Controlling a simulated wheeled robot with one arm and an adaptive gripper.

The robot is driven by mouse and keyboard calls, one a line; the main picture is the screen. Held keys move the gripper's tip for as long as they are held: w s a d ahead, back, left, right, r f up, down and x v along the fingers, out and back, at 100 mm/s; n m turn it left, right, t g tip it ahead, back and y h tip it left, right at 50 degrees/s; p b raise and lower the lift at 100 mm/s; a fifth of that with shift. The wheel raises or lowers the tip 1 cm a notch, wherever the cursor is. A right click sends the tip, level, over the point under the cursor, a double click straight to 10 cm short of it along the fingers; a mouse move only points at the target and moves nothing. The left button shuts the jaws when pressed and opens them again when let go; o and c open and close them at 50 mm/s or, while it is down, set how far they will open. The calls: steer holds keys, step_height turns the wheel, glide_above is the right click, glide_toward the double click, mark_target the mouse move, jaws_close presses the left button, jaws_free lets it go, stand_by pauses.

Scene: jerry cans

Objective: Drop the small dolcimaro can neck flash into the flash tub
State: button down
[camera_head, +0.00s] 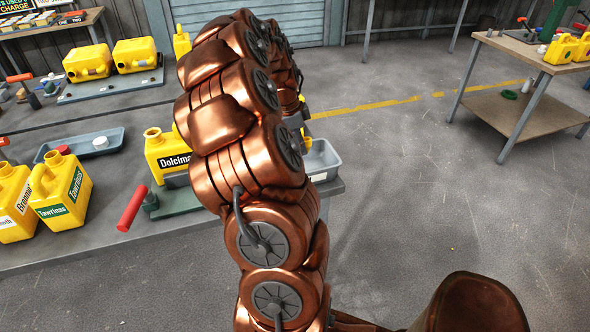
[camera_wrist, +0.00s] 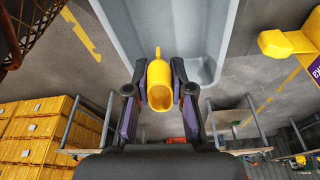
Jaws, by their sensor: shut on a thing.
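My gripper (camera_wrist: 158,88) is shut on the yellow neck flash (camera_wrist: 160,86), a hollow piece with a thin tip, in the wrist view. The grey flash tub (camera_wrist: 125,22) fills the top of that view, and the flash's tip overlaps its base. In the head view the grey tub (camera_head: 322,158) sits at the bench's right end, partly behind my arm. A bit of yellow shows just above it beside my arm. The yellow Dolcimaro can (camera_head: 159,150) stands left of my arm, its label partly covered. My gripper is mostly hidden there.
Two yellow Tawrinas and Bronno-type cans (camera_head: 68,193) stand at the bench's left. A red-handled tool (camera_head: 131,208) lies near the front edge beside a green base. A blue-grey tray (camera_head: 112,141) lies behind. Open floor is to the right, with a separate table (camera_head: 525,105) beyond.

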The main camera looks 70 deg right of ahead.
steer(key=c, duration=0.9)
jaws_free()
steer(key=shift+c, duration=0.2)
steer(key=v, duration=1.2)
